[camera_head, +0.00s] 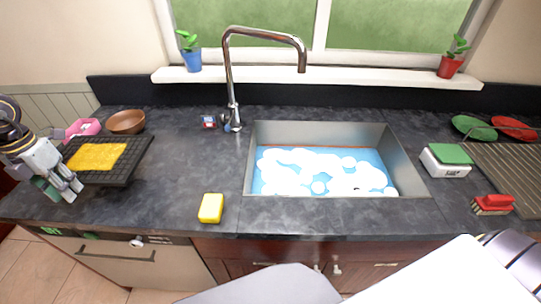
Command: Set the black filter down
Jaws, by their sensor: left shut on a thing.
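The black filter (129,163) is a flat, dark, ridged panel over the left part of the counter. A yellow cloth-like piece (97,157) appears to lie on it. My left gripper (66,190) comes in from the left and is shut on the filter near its left front corner. I cannot tell whether the filter touches the counter or is slightly above it. My right gripper is not in view; part of my arm shows at the bottom right.
A brown bowl (126,122) and a pink item (83,128) are behind the filter. A yellow sponge (211,208) lies near the front edge. The sink (410,178) holds foamy water. The dark counter (178,165) between filter and sink is mostly clear.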

